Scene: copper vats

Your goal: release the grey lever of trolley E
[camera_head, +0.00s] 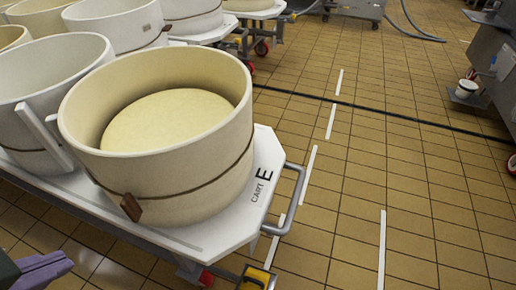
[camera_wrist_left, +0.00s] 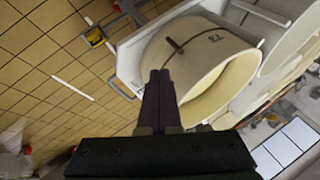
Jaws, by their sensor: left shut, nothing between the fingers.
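Trolley E (camera_head: 237,222) has a white top with "CART E" printed at its right end. A bent grey bar (camera_head: 296,190) sticks out from that end. A yellow pedal-like part (camera_head: 257,275) shows low beneath it, and again in the left wrist view (camera_wrist_left: 95,37). I cannot tell which grey part is the lever. A large cream vat (camera_head: 165,185) stands on the trolley; it also shows in the left wrist view (camera_wrist_left: 205,55). My left gripper (camera_head: 65,262) is at the lower left, apart from the bar. In the wrist view its dark fingers (camera_wrist_left: 160,74) are together and empty.
More vats on white trolleys stand behind and left, such as a white vat (camera_head: 112,22). The tiled floor (camera_head: 350,180) to the right is clear, with white stripes and a dark line across it. Steel equipment (camera_head: 492,75) stands at the right edge.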

